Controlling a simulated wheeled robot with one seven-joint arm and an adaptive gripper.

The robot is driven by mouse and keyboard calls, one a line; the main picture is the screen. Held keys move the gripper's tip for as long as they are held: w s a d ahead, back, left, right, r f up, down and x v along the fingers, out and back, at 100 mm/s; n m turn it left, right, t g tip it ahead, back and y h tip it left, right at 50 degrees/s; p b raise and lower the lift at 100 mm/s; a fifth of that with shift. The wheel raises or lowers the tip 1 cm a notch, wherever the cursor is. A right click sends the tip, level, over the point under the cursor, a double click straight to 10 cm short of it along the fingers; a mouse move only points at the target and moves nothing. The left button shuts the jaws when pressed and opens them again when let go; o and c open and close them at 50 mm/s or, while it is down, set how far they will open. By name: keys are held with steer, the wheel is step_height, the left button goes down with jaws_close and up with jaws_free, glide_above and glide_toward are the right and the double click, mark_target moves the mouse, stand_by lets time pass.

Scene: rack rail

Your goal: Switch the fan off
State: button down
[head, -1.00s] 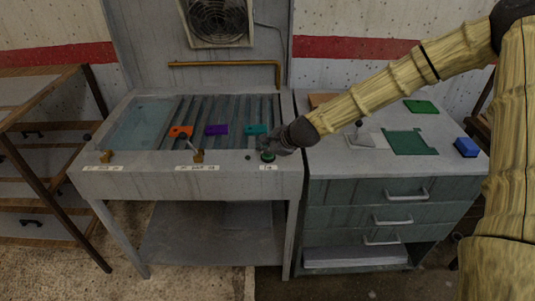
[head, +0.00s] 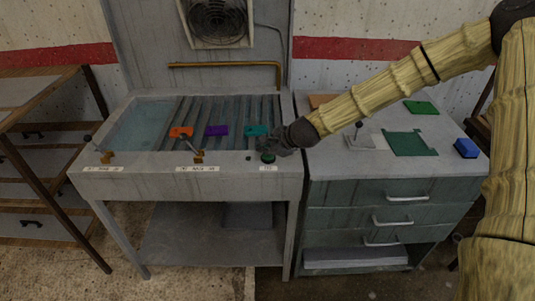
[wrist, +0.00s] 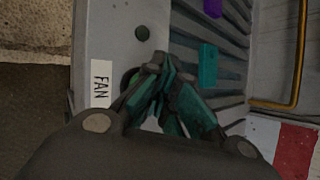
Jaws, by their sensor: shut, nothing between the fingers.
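The fan (head: 217,20) is set in a square frame on the panel behind the sink unit. A green round button (head: 268,157) sits on the front ledge at the right, above a small label (head: 268,168). In the wrist view the label (wrist: 101,84) reads "FAN", and the button (wrist: 134,78) is partly hidden by my fingers. My gripper (head: 274,148) is shut and empty, right at the button. In the wrist view the fingertips (wrist: 155,68) are beside or over the button; I cannot tell whether they touch it.
A small dark round part (wrist: 142,33) is on the ledge near the button. Two levers (head: 196,156) (head: 106,156) stand further left. Orange, purple and teal blocks (head: 256,130) lie on the ribbed drainer. A brass pipe (head: 225,64) runs behind. A drawer cabinet (head: 390,185) stands at right.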

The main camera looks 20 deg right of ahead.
mark_target(266, 156)
steer(key=shift+r+p, duration=2.25)
steer(key=shift+r, duration=0.8)
